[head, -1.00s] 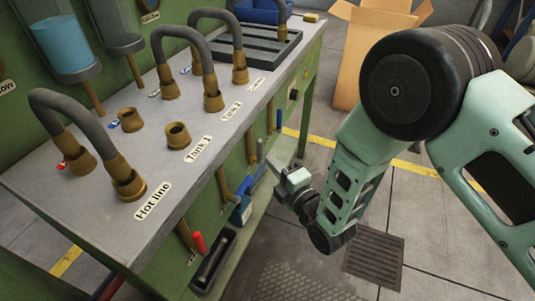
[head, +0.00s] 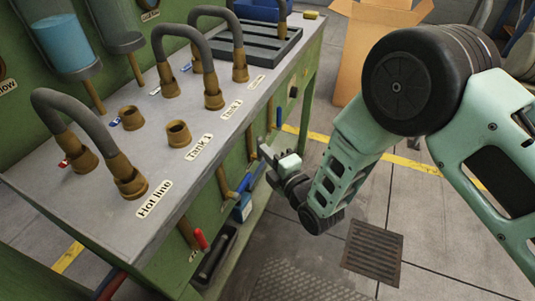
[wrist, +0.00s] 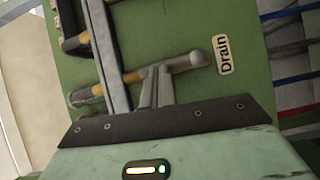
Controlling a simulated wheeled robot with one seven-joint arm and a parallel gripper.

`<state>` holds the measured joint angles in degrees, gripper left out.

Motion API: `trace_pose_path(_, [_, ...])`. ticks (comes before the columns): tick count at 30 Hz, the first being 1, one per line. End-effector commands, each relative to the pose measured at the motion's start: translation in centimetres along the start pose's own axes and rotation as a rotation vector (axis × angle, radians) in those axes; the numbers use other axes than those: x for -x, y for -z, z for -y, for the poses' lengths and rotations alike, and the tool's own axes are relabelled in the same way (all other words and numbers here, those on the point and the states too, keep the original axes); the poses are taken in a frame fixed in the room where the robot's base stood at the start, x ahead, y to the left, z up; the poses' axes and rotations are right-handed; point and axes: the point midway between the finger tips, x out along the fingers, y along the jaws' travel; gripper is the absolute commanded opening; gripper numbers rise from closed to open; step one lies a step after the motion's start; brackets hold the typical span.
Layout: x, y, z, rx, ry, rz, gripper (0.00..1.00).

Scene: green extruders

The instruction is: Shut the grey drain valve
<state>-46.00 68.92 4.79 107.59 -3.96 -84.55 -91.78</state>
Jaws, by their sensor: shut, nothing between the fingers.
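The grey drain valve shows in the wrist view, with its grey lever (wrist: 188,62) beside the "Drain" label (wrist: 224,54) on the green panel. The lever lies roughly in line with its brass pipe (wrist: 131,77). My gripper (wrist: 157,84) is shut and empty, with its fingertips right at the lever, overlapping it in view; I cannot tell whether they touch. In the head view my gripper (head: 269,160) is at the bench's front panel, and the drain lever is hard to make out behind it.
Other valves with a blue handle (head: 243,183) and a red handle (head: 201,238) sit along the front panel. The bench top (head: 75,210) carries curved hoses and brass sockets. A floor grate (head: 373,252) and open floor lie to the right.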

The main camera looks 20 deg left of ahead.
Motion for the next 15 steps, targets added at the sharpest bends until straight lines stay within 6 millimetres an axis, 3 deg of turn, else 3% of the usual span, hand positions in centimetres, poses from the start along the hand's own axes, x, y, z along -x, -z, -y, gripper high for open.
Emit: trace_pose_path(15, [-0.35,-0.61,-0.36,-0.096,0.063,0.002,0.00])
